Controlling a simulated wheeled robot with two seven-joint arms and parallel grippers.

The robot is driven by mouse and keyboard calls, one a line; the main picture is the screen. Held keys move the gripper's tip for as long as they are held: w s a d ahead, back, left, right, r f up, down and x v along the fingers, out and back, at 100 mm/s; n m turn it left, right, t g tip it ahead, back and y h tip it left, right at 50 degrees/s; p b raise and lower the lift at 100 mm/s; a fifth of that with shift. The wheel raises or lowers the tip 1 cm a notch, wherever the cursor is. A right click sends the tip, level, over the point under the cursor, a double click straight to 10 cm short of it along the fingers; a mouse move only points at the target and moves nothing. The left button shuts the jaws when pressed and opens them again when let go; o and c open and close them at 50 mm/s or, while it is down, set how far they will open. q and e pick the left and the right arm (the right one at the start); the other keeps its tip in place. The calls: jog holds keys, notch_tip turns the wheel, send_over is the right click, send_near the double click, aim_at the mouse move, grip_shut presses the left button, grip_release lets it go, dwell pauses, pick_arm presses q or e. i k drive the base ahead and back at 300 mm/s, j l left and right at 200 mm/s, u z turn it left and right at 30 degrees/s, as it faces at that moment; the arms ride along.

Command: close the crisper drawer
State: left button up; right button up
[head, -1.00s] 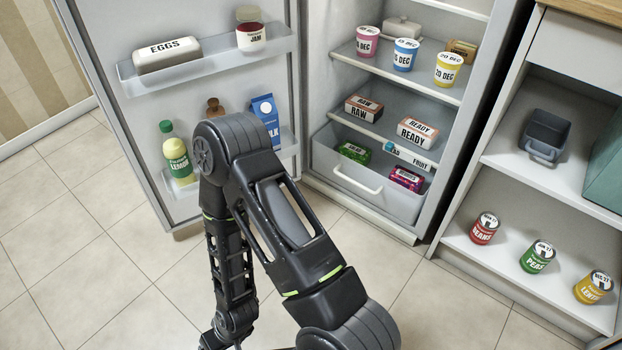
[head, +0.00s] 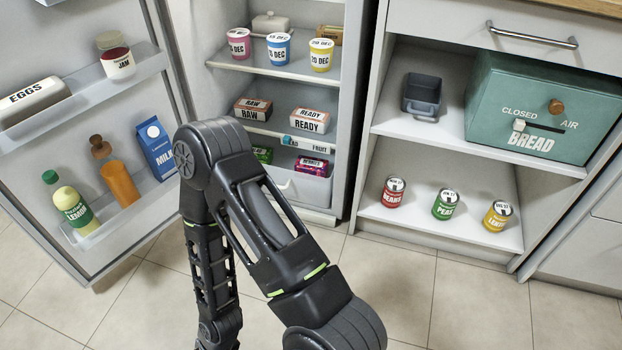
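The crisper drawer (head: 313,188) is the clear bin at the bottom of the open fridge, with a pale bar handle on its front. It stands out from under the shelf above, so I look into it from above. A pink berries pack (head: 312,167) and a green pack (head: 262,154) lie inside. One of my arms rises in front and hides the drawer's left part and most of its handle. Neither gripper shows in the head view; the visible arm's lower end runs out of the bottom edge.
The fridge door (head: 128,190) stands wide open at left, holding bottles, milk, jam and eggs. RAW (head: 258,109) and READY (head: 309,121) packs sit on the shelf above the drawer. An open cabinet (head: 445,225) with cans and a bread bin (head: 540,110) stands right. The floor is clear.

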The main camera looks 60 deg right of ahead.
aim_at(297, 189)
jog(key=z, duration=1.6)
